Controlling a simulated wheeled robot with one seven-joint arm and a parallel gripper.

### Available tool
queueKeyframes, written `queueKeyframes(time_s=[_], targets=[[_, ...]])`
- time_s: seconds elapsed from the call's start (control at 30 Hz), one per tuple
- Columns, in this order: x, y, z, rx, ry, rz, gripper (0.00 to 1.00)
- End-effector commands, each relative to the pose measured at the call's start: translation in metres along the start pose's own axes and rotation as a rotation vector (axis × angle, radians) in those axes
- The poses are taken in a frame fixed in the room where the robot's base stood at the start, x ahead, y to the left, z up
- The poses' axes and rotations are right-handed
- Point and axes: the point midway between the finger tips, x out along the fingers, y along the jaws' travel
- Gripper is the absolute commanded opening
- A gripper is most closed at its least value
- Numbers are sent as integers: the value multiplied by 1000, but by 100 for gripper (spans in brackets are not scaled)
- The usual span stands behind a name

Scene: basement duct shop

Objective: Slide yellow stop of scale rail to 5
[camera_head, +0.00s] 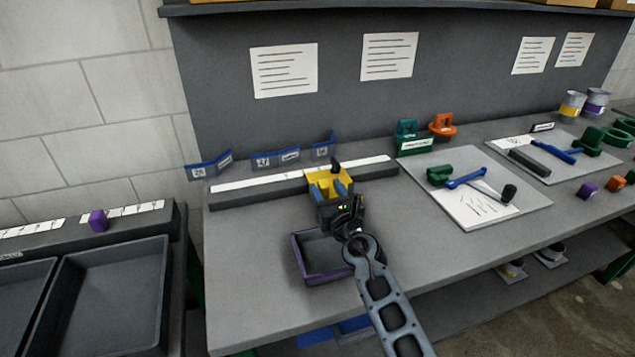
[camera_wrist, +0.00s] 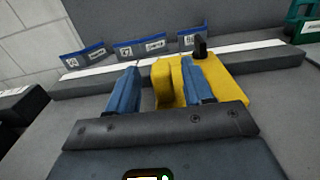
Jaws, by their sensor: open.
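The yellow stop (camera_head: 327,179) sits on the scale rail (camera_head: 262,189), right of the rail's middle, with a black knob on its top. In the wrist view the yellow stop (camera_wrist: 219,88) shows between and to the right of my fingers. My gripper (camera_head: 335,192) is open at the stop's near side. In the wrist view (camera_wrist: 158,82) the right blue finger lies over the stop, and the left finger is out to the left of its left part. I cannot tell whether either finger touches it. The rail's white scale strip (camera_head: 247,183) shows no readable numbers.
Blue-edged number cards (camera_head: 275,158) stand behind the rail. A purple-rimmed grey tray (camera_head: 318,277) lies below my gripper. A white sheet with a blue-handled tool (camera_head: 466,182) lies to the right. Green and orange items (camera_head: 441,126) stand behind it. The bench left of the tray is clear.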

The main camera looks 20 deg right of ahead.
Motion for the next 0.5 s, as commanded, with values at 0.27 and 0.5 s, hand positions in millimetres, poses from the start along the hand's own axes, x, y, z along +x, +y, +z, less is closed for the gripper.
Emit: queueKeyframes(time_s=[0.27, 0.5], targets=[[38, 0, -2, 3, -1, 0, 51], [49, 0, -1, 3, 0, 1, 51]])
